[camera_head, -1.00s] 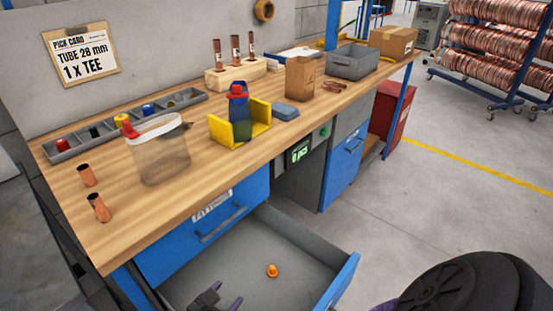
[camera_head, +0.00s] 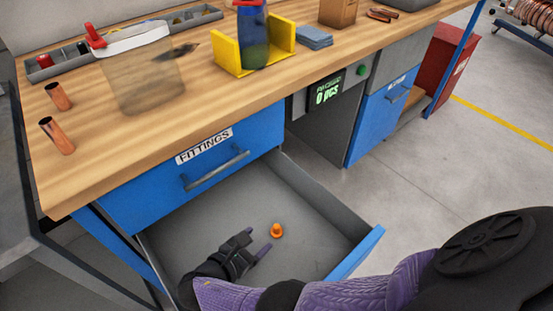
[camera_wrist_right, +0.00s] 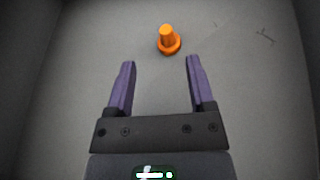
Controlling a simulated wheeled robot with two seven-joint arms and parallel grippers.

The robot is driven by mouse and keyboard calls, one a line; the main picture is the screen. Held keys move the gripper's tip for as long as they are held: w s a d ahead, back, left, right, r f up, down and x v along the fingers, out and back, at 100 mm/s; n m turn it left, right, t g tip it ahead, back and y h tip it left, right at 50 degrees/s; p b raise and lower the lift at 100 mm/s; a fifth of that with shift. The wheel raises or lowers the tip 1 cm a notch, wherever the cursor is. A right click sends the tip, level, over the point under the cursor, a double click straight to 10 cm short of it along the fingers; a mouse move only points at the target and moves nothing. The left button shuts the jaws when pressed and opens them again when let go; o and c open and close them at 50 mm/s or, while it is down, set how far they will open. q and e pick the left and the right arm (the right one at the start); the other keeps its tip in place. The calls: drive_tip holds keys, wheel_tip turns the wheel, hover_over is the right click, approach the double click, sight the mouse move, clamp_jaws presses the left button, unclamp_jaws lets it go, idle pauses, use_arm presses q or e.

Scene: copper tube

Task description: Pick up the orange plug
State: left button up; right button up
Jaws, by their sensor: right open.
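The orange plug (camera_head: 277,230) stands on the grey floor of the open drawer (camera_head: 206,228). In the right wrist view the plug (camera_wrist_right: 168,40) lies ahead of the fingertips, roughly in line with the gap between them. My right gripper (camera_head: 258,243) is over the drawer, just left of the plug and apart from it. In the right wrist view my right gripper (camera_wrist_right: 160,65) is open, with nothing between its two purple fingers. My left gripper is not in view.
The drawer's side wall (camera_head: 318,196) and blue front (camera_head: 357,252) bound the space around the plug. The blue cabinet face with its handle (camera_head: 216,170) and the wooden worktop (camera_head: 200,120) stand above and behind.

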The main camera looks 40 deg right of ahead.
sight(275, 231)
drive_tip(key=shift+f, duration=0.6)
drive_tip(key=x, duration=0.5)
drive_tip(key=b+x, duration=0.1)
drive_tip(key=x, duration=0.1)
drive_tip(key=shift+s+d+r, duration=0.15)
drive_tip(key=shift+s+d, duration=0.2)
drive_tip(key=shift+d, duration=0.05)
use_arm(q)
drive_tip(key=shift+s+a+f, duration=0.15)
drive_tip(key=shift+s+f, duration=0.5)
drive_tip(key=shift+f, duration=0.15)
